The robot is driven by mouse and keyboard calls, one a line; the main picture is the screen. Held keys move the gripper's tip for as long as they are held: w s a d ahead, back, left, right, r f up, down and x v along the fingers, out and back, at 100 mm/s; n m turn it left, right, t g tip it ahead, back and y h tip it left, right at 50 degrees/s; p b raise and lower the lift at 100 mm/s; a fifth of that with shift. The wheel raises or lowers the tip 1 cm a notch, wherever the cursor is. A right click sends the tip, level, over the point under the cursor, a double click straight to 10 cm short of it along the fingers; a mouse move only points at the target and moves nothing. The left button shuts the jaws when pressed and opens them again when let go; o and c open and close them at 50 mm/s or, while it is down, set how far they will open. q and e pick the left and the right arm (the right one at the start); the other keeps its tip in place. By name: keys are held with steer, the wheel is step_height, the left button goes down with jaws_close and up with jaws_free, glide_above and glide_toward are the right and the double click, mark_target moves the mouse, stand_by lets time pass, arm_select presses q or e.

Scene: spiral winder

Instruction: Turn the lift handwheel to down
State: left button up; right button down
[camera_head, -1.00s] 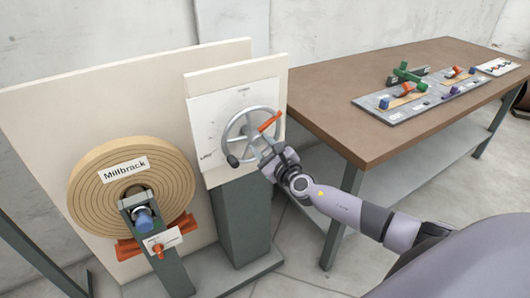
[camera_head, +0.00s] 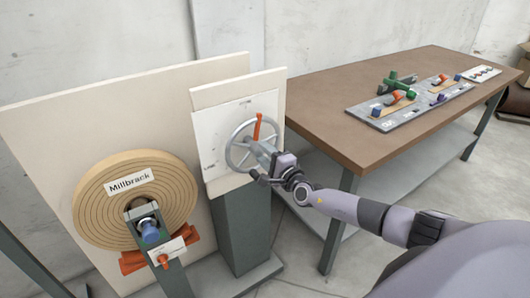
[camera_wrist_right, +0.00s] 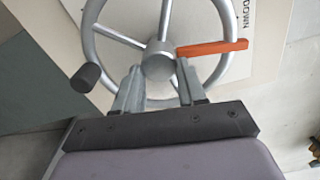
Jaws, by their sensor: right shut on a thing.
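The grey lift handwheel (camera_head: 229,152) stands on a pale panel at the centre of the head view. Its orange pointer (camera_head: 257,128) points nearly straight up. In the wrist view the pointer (camera_wrist_right: 213,48) reaches right, its tip a little below the printed DOWN label (camera_wrist_right: 246,14). The wheel's dark knob (camera_wrist_right: 86,76) is left of the fingers. My right gripper (camera_head: 266,158) is at the wheel; its two fingers (camera_wrist_right: 158,86) lie either side of the area by the hub (camera_wrist_right: 158,60), shut on the wheel. The exact contact is partly hidden. My left gripper is not in view.
A reel labelled Millbrack (camera_head: 133,200) stands left of the wheel's green post (camera_head: 243,228). A brown table (camera_head: 330,125) at the right carries a grey board (camera_head: 405,118) with coloured handles.

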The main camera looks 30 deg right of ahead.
steer(key=shift+r+n+p, duration=0.25)
steer(key=shift+n+p, duration=0.05)
steer(key=shift+n, duration=0.5)
steer(key=shift+d, duration=0.1)
steer(key=c, duration=0.6)
jaws_free()
steer(key=shift+w+f, duration=0.1)
steer(key=shift+c, duration=0.2)
steer(key=s+p, duration=0.2)
steer(key=s, duration=0.5)
steer(key=shift+s, duration=0.15)
